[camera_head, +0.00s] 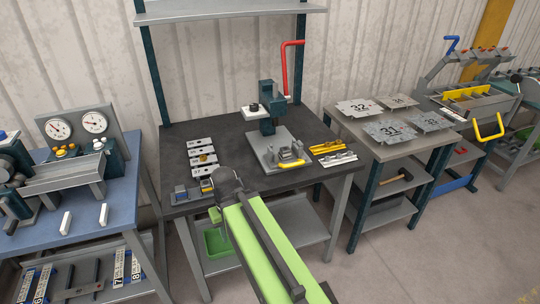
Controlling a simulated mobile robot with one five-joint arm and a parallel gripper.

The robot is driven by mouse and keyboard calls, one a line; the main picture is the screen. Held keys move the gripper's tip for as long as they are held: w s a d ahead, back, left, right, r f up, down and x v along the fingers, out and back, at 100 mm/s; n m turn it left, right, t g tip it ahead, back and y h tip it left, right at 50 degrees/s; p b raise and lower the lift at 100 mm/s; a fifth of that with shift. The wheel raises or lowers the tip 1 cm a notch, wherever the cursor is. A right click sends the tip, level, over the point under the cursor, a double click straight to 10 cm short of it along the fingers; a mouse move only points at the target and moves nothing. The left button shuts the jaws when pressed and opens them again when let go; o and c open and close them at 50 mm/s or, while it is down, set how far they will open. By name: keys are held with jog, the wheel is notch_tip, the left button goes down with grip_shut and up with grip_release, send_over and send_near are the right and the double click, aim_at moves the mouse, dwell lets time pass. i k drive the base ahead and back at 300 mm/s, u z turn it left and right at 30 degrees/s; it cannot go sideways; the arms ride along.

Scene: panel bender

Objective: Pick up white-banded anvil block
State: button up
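Metal blocks with coloured bands lie on the dark workbench (232,158). At its right front edge, a pale, white-marked metal block (340,158) lies beside a yellow-marked block (328,147). The pale one looks like the white-banded anvil block, but its band is too small to be sure. My green arm reaches up from the bottom of the picture. Its dark end, with my gripper (212,187), is over the bench's left front edge, well left of the pale block. The fingers are too small and partly hidden to tell whether they are open or shut.
A bench press (269,100) with a red lever stands mid-bench. Several marked plates (202,157) lie in a column at left. A gauge bench (75,200) stands left; a table (400,147) with numbered sheet panels stands right. Bare bench top shows between plates and press.

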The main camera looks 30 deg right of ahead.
aim_at(285, 152)
jog(key=u, duration=0.55)
jog(key=k, duration=0.1)
jog(key=u, duration=2.25)
jog(key=k, duration=1.45)
jog(key=z, duration=1.4)
jog(key=i, duration=1.3)
jog(key=u, duration=0.1)
